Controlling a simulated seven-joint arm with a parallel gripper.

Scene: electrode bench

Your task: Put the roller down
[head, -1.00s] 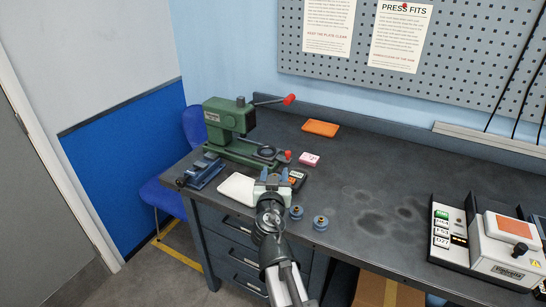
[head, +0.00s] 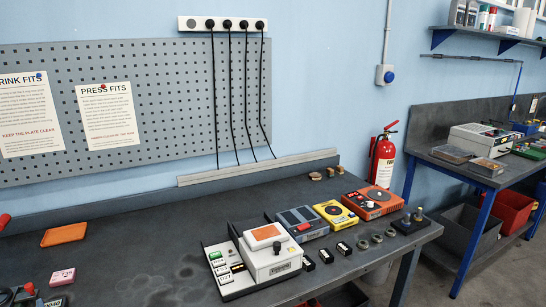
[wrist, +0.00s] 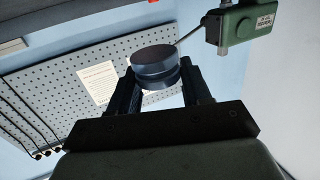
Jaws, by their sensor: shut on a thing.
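In the wrist view, my gripper (wrist: 158,70) is shut on a short, round, dark blue-grey roller (wrist: 155,57). The roller sits between the two black fingertips, its flat round face showing. The pegboard and part of the green press (wrist: 245,25) appear behind it in this view, so the roller seems held up off the bench. My gripper is outside the head view. The bench top (head: 150,290) in the head view shows no roller that I can make out with certainty.
A white machine with an orange top (head: 270,252) stands mid-bench. Grey, yellow (head: 335,214) and orange (head: 373,203) devices stand right of it, with small black blocks and grey rings in front. An orange tray (head: 64,235) and pink block (head: 62,277) lie left. Bench between is clear.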

